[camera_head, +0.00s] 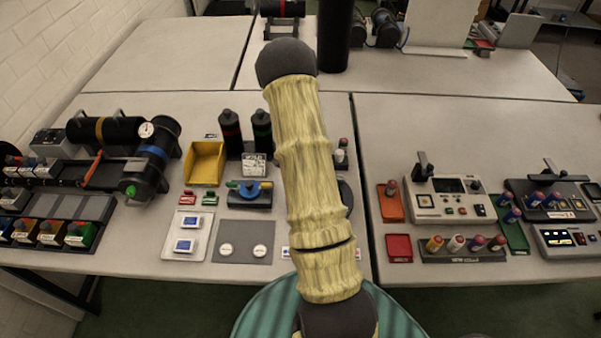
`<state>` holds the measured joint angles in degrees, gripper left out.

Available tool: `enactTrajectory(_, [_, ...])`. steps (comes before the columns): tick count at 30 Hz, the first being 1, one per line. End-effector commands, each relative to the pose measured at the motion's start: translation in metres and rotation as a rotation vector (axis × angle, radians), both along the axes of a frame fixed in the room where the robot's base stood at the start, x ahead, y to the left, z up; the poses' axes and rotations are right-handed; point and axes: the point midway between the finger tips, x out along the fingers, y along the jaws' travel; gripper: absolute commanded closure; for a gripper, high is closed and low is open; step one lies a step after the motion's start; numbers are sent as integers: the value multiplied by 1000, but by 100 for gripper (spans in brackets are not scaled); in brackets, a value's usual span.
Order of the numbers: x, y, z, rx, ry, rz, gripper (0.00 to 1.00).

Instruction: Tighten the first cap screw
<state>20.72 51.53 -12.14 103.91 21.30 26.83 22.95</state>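A black cylinder (85,130) with a yellow band and a round gauge lies on the left of the near table. A second dark cylinder (146,172) with a blue band and a green spot on its near end stands at an angle beside it. I cannot make out single cap screws at this size. My gripper does not show; my own arm, in a yellowish cover, crosses the middle of the view and hides part of the table behind it.
A yellow bin (204,163), two dark bottles (231,134) and a grey mat (245,242) with two white discs occupy the middle left. Coloured bins (50,233) stand at the left front. A beige device (445,200) and red trays (399,248) are at right.

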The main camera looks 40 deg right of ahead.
Motion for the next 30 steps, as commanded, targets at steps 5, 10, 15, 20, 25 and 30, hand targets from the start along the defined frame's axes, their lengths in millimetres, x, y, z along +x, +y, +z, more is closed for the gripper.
enactTrajectory(5, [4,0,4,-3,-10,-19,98])
enactTrajectory(10, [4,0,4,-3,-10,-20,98])
enactTrajectory(15, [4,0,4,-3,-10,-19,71])
enactTrajectory(20, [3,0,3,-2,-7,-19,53])
enactTrajectory(25, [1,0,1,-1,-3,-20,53])
enactTrajectory(30, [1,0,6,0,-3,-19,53])
